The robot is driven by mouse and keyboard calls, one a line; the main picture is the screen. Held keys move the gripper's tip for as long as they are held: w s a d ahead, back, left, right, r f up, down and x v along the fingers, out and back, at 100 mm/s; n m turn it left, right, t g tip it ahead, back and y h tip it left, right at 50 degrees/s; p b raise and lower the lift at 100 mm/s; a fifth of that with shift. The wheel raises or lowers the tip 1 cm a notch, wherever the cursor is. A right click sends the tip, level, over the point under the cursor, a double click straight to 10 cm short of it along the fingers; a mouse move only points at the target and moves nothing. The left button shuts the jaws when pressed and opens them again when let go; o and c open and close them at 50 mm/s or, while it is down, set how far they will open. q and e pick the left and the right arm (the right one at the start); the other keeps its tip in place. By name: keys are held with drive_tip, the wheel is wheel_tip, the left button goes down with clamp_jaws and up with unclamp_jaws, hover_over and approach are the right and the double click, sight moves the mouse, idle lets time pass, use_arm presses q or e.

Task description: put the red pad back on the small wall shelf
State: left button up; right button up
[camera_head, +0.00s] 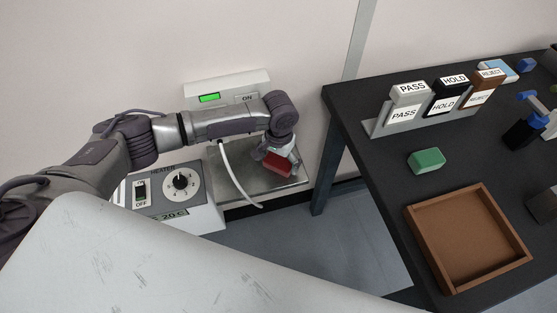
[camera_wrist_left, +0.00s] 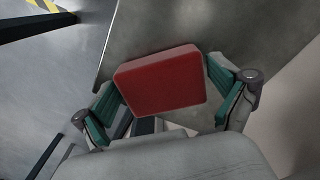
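The red pad (camera_head: 277,163) is at the end of my left arm, above a grey metal plate (camera_head: 262,183) by the wall. My left gripper (camera_head: 279,155) is around it. In the left wrist view the pad (camera_wrist_left: 160,80) lies between the two green-lined fingers of the gripper (camera_wrist_left: 163,88), which appear to press on its opposite sides. The plate (camera_wrist_left: 150,28) shows behind the pad; I cannot tell whether they touch. I cannot tell for certain whether this plate is the small wall shelf. My right gripper is not in view.
A heater box (camera_head: 200,214) with a dial and switch stands left of the plate. A white wall unit (camera_head: 225,88) with a green light is above it. The dark table (camera_head: 375,150) at right holds a green block (camera_head: 427,161), a brown tray (camera_head: 440,262) and a sign rack (camera_head: 378,127).

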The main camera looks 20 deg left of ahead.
sight(279, 162)
use_arm(q)
drive_tip(key=shift+r, duration=0.5)
wheel_tip(279, 162, up, 11)
drive_tip(key=p, duration=0.1)
idle(0.6)
